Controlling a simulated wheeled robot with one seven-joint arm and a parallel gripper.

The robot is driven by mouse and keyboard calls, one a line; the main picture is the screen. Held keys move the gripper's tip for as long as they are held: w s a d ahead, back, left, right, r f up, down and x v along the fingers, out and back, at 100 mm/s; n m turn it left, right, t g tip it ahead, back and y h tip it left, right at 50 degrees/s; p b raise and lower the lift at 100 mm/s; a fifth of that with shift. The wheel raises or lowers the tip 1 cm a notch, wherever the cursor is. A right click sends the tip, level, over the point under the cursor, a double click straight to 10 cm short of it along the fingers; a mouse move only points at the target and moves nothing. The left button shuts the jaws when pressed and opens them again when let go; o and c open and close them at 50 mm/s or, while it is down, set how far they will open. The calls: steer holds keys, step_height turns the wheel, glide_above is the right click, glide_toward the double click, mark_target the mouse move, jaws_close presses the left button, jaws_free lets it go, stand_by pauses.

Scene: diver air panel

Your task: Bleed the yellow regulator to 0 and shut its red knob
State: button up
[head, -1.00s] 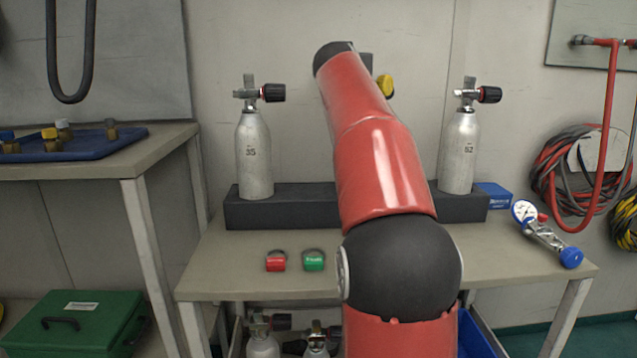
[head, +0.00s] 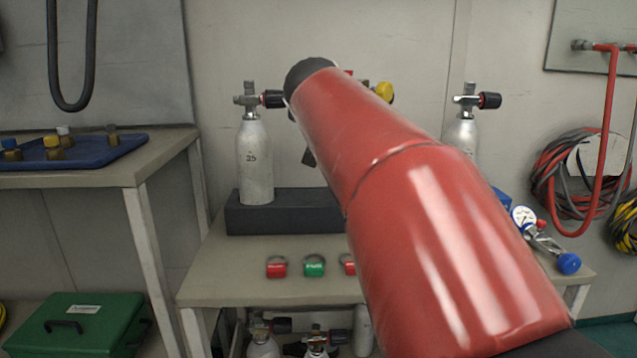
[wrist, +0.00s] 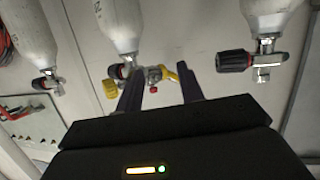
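The yellow knob (head: 384,91) of the yellow regulator shows just right of my arm in the head view; the rest is hidden behind my arm. In the wrist view, which is upside down, the regulator sits beside a cylinder's valve, with its yellow knob (wrist: 110,89) at left, a small red knob (wrist: 161,88), and a yellow part (wrist: 171,74) at right. Its gauge reading is not visible. My gripper (wrist: 159,70) is open and empty, its two dark fingers apart, with the regulator showing beyond and partly behind them. I cannot tell the remaining distance.
A silver cylinder (head: 255,160) stands in the dark rack (head: 290,212) at left, another (head: 461,134) at right. A gauge assembly with a blue knob (head: 569,264) lies at the right.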

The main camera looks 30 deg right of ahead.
steer(key=s+a+f+n+g+y+p, duration=0.1)
steer(key=s+a+f+g+y+p, duration=0.1)
steer(key=s+a+f, duration=0.5)
steer(key=shift+s+a+f+n+g+y+p, duration=0.35)
steer(key=shift+s+f+g+p, duration=0.45)
steer(key=shift+s+f+p, duration=1.05)
steer(key=shift+o, duration=0.2)
steer(key=shift+w+f+b, duration=0.25)
steer(key=shift+f+b, duration=0.05)
steer(key=shift+b, duration=0.2)
